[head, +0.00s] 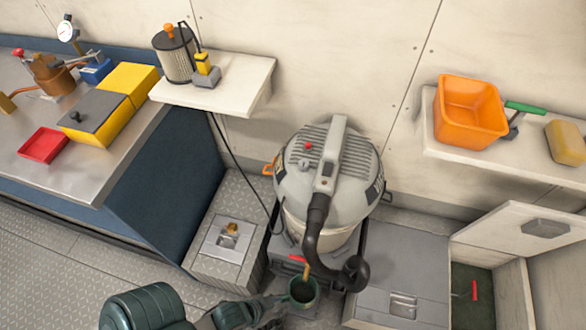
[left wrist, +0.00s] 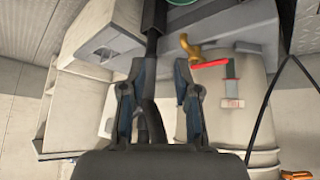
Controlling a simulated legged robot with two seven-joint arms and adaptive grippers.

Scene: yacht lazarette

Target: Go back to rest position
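My left gripper (head: 272,312) is low at the bottom centre of the head view, beside a green cup (head: 303,291). The left wrist view shows its two dark fingers (left wrist: 160,85) spread apart. A dark hose shows in line with the gap between them, and I see no object clearly gripped. The left forearm enters from the bottom left. My right gripper is not in view.
A grey vacuum (head: 325,175) with a black hose (head: 313,230) stands centrally, its red tap lever (left wrist: 212,63) near the left gripper. A workbench (head: 100,180) is at left. An open-lidded locker (head: 472,290) is at right. Shelves (head: 235,95) line the wall.

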